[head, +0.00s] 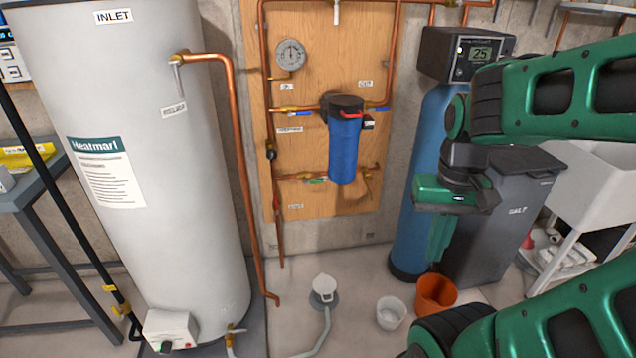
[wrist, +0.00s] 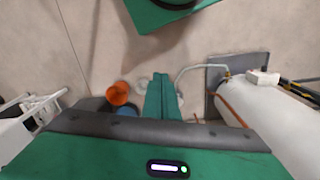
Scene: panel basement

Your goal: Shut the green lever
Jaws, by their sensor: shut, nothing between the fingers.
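The green lever (head: 316,181) is small and sits on the lower copper pipe of the plywood board, left of the blue filter's lower end. It looks roughly in line with the pipe, but it is too small to tell its exact angle. My gripper (head: 437,256) hangs pointing down, to the right of the board and in front of the blue tank. It is well apart from the lever. In the wrist view my gripper (wrist: 162,82) shows its green fingers together, with nothing between them. The lever cannot be made out in the wrist view.
A blue filter housing (head: 343,150) and a blue lever (head: 299,113) are on the board. The white heater (head: 140,230) stands left, the blue softener tank (head: 412,195) right. An orange bucket (head: 436,291), white bucket (head: 391,313) and floor drain (head: 324,290) are below.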

